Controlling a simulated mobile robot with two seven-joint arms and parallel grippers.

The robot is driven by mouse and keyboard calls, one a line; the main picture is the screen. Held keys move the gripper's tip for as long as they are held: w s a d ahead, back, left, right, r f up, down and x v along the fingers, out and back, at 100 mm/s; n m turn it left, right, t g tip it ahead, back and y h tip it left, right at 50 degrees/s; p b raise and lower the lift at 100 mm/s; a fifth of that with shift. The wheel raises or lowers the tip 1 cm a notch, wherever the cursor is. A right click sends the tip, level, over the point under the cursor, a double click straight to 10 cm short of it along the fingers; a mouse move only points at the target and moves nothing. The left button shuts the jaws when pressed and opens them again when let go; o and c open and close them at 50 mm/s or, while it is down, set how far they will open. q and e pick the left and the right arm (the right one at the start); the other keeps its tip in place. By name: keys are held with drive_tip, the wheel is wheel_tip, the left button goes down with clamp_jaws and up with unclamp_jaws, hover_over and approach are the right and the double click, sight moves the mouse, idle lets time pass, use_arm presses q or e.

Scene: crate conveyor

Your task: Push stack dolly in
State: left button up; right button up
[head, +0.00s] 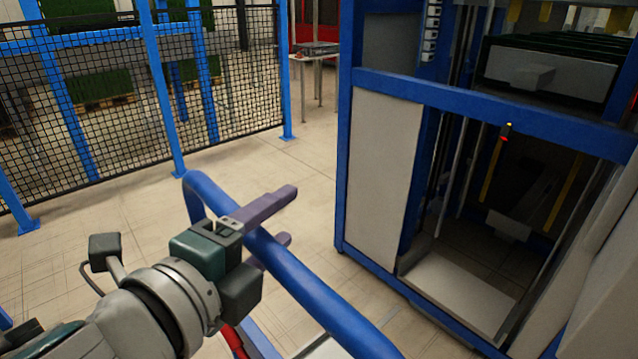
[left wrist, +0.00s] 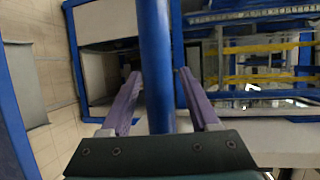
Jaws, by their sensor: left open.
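The stack dolly's blue tubular handle (head: 300,282) runs from the centre left toward the bottom of the head view; the rest of the dolly is mostly out of frame. My left gripper (head: 288,216) is open, with its two purple fingers on either side of the handle. In the left wrist view the blue bar (left wrist: 156,65) passes between the open fingers (left wrist: 158,88), with gaps visible on both sides. The blue-framed machine (head: 390,165) stands at the right, with an open bay at floor level (head: 460,290). My right gripper is not in view.
A black mesh fence with blue posts (head: 163,95) stands at the left and back. A small table (head: 318,60) stands behind. Bare floor (head: 265,165) lies between the fence and the machine. The machine's blue corner and grey side panel (head: 383,170) stand right of the handle.

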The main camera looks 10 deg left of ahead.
use_arm(q)
drive_tip(key=shift+c, duration=0.4)
clamp_jaws()
idle(0.9)
